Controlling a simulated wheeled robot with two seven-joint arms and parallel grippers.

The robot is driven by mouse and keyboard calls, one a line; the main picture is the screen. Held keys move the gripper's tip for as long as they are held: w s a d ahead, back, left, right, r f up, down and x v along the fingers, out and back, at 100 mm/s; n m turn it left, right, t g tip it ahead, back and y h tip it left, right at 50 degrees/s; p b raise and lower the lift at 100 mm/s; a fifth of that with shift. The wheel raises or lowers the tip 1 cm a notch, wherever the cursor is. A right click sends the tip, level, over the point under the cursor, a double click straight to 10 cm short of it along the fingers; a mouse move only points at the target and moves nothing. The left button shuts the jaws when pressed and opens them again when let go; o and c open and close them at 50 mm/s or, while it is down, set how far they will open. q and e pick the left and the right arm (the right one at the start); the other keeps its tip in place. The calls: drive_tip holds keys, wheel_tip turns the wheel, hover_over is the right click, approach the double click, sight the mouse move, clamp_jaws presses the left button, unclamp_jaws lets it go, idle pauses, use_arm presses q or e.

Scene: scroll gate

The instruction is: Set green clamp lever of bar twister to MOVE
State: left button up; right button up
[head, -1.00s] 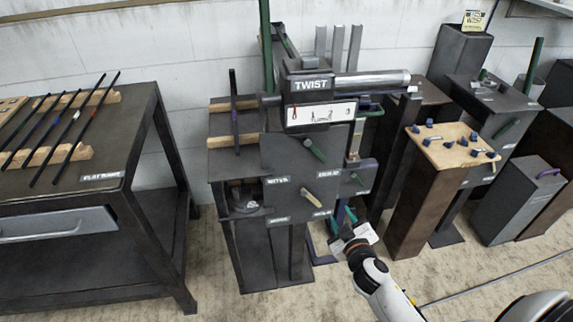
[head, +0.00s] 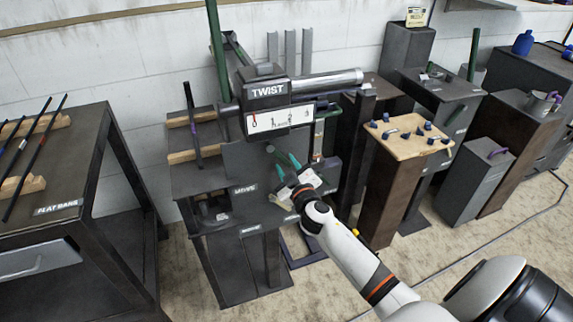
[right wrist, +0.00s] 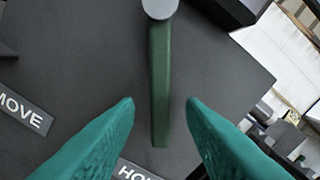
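The bar twister (head: 268,90) stands in the middle of the head view, with a dark panel below its scale. In the right wrist view the green clamp lever (right wrist: 160,85) hangs from a round grey pivot (right wrist: 159,8). Its free end points down the picture, near a partly hidden label (right wrist: 140,172) that starts with "HO". The MOVE label (right wrist: 22,112) is at the left. My right gripper (right wrist: 160,105) is open, with one teal finger on each side of the lever's lower part and gaps on both sides. In the head view my right gripper (head: 288,162) hides the lever. My left gripper is out of view.
A flat-bar table (head: 85,150) stands at the left. A pedestal with a wooden top (head: 405,145) holding several small blue parts stands right of the twister. Another bar (head: 192,125) rests on wooden blocks at the twister's left.

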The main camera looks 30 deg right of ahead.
drive_tip(key=shift+w+d, duration=0.1)
drive_tip(key=shift+w, duration=0.3)
drive_tip(key=shift+c, duration=0.6)
clamp_jaws()
